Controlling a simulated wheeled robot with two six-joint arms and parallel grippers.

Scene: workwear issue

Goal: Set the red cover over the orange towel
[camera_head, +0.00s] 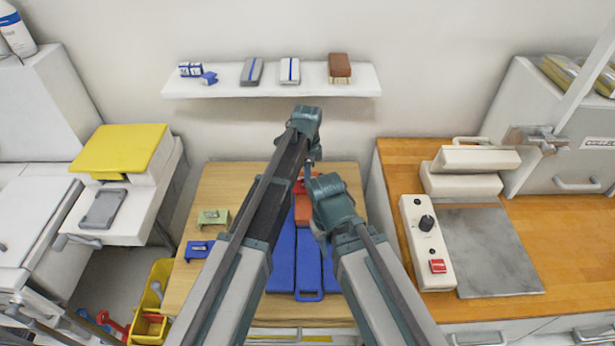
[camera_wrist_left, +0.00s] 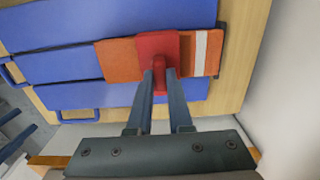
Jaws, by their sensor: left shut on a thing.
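The red cover (camera_wrist_left: 158,45), a flat plate with a raised handle, is over the middle of the orange towel (camera_wrist_left: 120,60) in the left wrist view. The towel has a white stripe and shows on both sides of the cover. Whether the cover touches the towel cannot be told. My left gripper (camera_wrist_left: 160,76) is shut on the cover's handle. In the head view the orange towel (camera_head: 302,211) shows in part between my arms, which hide most of the cover. My right gripper (camera_head: 322,236) is near the blue pieces; its fingers are not clear.
Several flat blue pieces (camera_head: 308,275) lie beneath and beside the towel on the wooden table (camera_head: 230,185). Green (camera_head: 213,217) and blue (camera_head: 199,250) small items lie at the table's left. A shelf (camera_head: 215,88) hangs behind. A wooden counter (camera_head: 400,160) stands right.

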